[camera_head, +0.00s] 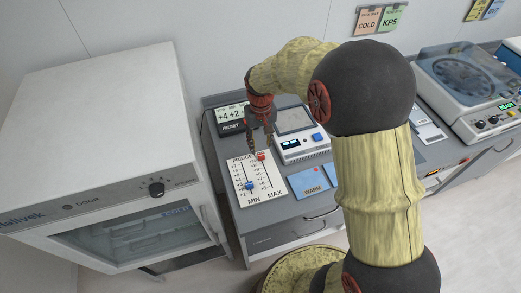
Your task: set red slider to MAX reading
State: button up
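A white slider panel (271,187) marked FRIDGE, MIN and MAX lies on the grey counter. The red slider (261,157) is in its right track, near the upper end of the scale. The blue slider (250,186) is in the left track, lower down. My gripper (261,148) points down just above the red slider, with its fingers apart; I cannot tell whether they touch the knob. A display (230,115) behind shows +4 and +2, with a RESET label below; its right part is hidden by my gripper.
A white fridge cabinet (95,115) stands close on the left. A device with a blue button (300,147) and a blue WARM card (311,184) are right of the panel. A centrifuge-like machine (462,85) is at far right. My arm hides part of the counter.

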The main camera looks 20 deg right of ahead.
aim_at(261, 154)
notch_tip(261, 154, up, 6)
jog(key=shift+f, duration=0.1)
dwell(0.5)
jog(key=s+r+t, duration=0.2)
jog(key=s+r, duration=0.6)
jog(key=s, duration=0.4)
jog(key=s+r+t, duration=0.3)
jog(key=s+r, duration=0.4)
jog(key=s, duration=0.5)
jog(key=shift+s+r+t, duration=0.2)
jog(key=shift+r+t, duration=0.1)
jog(key=shift+r, duration=0.05)
dwell(1.7)
jog(key=shift+c, duration=1.3)
